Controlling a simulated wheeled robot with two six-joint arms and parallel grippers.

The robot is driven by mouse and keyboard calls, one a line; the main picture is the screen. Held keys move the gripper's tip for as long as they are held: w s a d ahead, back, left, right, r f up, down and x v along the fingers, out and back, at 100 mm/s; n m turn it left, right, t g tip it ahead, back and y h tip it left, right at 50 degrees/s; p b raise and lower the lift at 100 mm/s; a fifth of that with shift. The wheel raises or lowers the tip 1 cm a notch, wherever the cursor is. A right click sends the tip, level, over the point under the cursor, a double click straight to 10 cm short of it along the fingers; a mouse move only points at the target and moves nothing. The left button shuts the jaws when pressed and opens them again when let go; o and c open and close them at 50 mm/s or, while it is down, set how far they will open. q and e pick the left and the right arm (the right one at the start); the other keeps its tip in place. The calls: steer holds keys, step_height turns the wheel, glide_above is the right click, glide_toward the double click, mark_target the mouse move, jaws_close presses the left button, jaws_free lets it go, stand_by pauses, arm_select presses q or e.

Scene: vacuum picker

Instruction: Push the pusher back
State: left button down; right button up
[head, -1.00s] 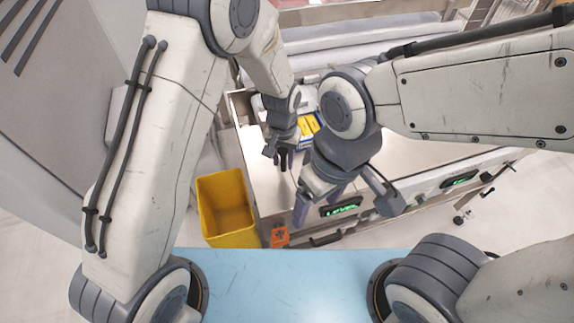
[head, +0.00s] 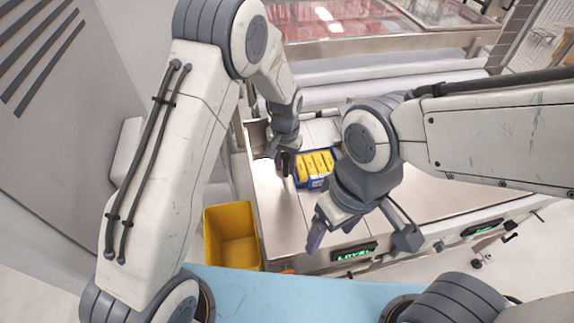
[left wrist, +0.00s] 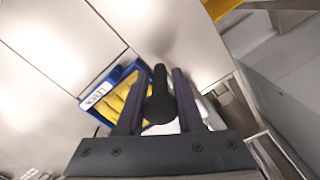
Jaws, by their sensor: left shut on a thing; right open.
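The pusher's black rounded handle (left wrist: 158,97) stands between the two fingers of my left gripper (left wrist: 158,100) in the left wrist view. The fingers are shut on it. In the head view my left gripper (head: 284,167) is low over the machine's metal top, just left of a blue box (head: 316,182) with yellow packs (head: 315,163). The arm and fingers hide most of the pusher there. My right gripper (head: 360,232) is open and empty above the machine's front edge, near a green display (head: 354,253).
A yellow bin (head: 231,236) stands left of the machine's front corner. The metal top (head: 275,205) is bare in front of my left gripper. Rollers or bars (head: 390,63) cross behind it. A light blue surface (head: 285,302) lies nearest me.

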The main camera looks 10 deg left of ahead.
arm_select(q)
steer(key=c, duration=0.8)
jaws_free()
steer(key=shift+w+r, duration=0.1)
steer(key=shift+w, duration=0.3)
steer(key=shift+o, duration=0.2)
steer(key=shift+a, duration=0.1)
steer(key=shift+s, duration=0.1)
step_height(320, 180, up, 10)
steer(key=shift+r+b, duration=0.2)
steer(key=shift+b, duration=0.85)
